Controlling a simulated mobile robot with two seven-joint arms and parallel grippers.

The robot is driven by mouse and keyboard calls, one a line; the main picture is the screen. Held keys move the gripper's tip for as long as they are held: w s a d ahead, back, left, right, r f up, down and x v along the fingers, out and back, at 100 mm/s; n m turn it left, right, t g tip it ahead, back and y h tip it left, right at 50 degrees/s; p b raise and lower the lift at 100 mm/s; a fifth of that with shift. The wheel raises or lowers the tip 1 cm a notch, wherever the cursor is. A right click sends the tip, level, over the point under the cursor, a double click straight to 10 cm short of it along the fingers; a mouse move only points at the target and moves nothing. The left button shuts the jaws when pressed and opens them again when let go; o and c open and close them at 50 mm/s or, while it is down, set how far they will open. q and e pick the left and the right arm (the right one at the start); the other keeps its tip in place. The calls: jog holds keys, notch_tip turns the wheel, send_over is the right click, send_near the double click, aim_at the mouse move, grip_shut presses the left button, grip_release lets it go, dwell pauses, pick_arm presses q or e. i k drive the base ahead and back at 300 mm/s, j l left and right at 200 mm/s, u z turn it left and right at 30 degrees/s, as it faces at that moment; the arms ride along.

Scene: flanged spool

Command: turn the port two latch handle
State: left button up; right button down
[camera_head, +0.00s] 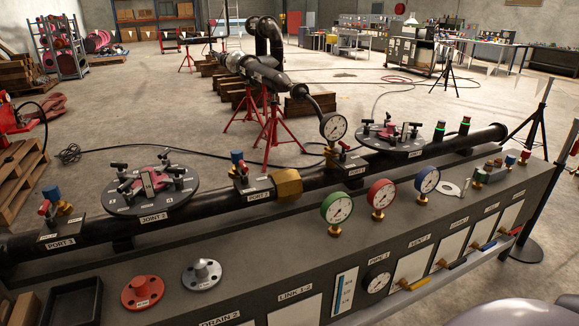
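The middle port block (258,195) sits on the long black pipe, between the joint 2 flange (150,205) and the port 1 block (352,168). Its label seems to read port 2, but the last digit is small. A small red handle (241,170) and a blue cap (237,157) stand on top of this block. A brass hex fitting (286,183) is directly to its right. Whether the latch is open or closed is too small to tell. Neither of my grippers is in view.
Green, red and blue gauges (382,195) stand right of the brass fitting. A left-hand port block (62,233) has a similar handle.

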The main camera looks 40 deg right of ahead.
aim_at(243, 168)
jog(key=z, duration=0.85)
